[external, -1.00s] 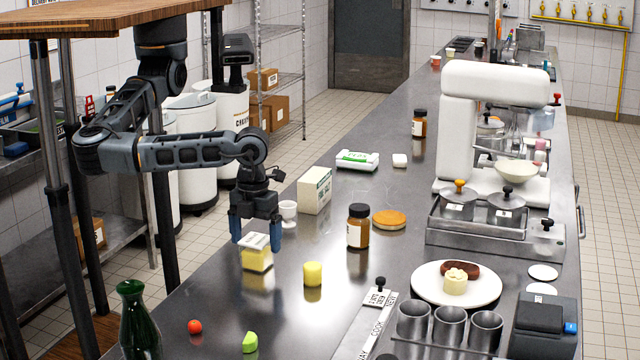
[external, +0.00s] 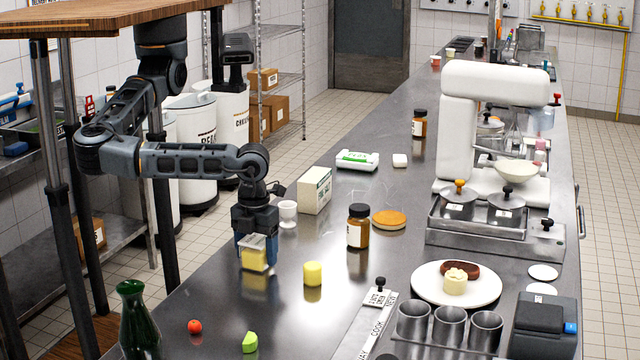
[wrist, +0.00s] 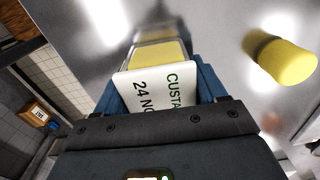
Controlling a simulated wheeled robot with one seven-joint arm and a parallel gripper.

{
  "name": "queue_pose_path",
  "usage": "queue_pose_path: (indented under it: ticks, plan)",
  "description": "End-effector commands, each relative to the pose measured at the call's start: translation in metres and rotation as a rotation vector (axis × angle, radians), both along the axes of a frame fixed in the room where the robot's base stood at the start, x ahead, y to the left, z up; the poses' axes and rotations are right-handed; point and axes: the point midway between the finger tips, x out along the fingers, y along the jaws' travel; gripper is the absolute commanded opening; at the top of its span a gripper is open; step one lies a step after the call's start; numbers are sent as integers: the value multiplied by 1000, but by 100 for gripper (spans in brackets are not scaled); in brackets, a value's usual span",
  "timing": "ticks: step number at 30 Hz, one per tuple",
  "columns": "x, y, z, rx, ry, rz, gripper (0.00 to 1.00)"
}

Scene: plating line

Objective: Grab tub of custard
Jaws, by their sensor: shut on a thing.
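The tub of custard (external: 254,259) is a small clear box with yellow contents and a white lid. In the wrist view its lid (wrist: 150,92) shows green and dark lettering, partly readable as "CUSTA". My gripper (external: 256,250) points down over the tub, with its blue fingers shut on the tub's two sides. The tub is upright at the left edge of the steel counter; I cannot tell whether it touches the surface or is slightly above it.
A yellow cylinder (external: 313,274) stands just right of the tub. A white cup (external: 288,213) and a cream carton (external: 315,190) stand behind. A brown jar (external: 358,227) is further right. A red tomato (external: 195,326) and a green piece (external: 249,342) lie in front.

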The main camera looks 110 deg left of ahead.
Motion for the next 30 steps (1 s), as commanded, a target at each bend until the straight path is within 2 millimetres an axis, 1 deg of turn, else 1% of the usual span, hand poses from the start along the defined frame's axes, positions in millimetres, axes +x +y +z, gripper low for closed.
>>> queue_pose_path:
  ticks: [1,5,14,17,19,23,30]
  plan:
    - [0,0,0,0,0,0,46]
    - [0,0,0,0,0,0,34]
    - [0,0,3,0,-1,0,33]
    - [0,0,8,1,-1,0,33]
    - [0,0,16,1,-2,0,33]
    - [1,0,38,1,-3,1,33]
    - [-43,-33,71,1,-2,-5,33]
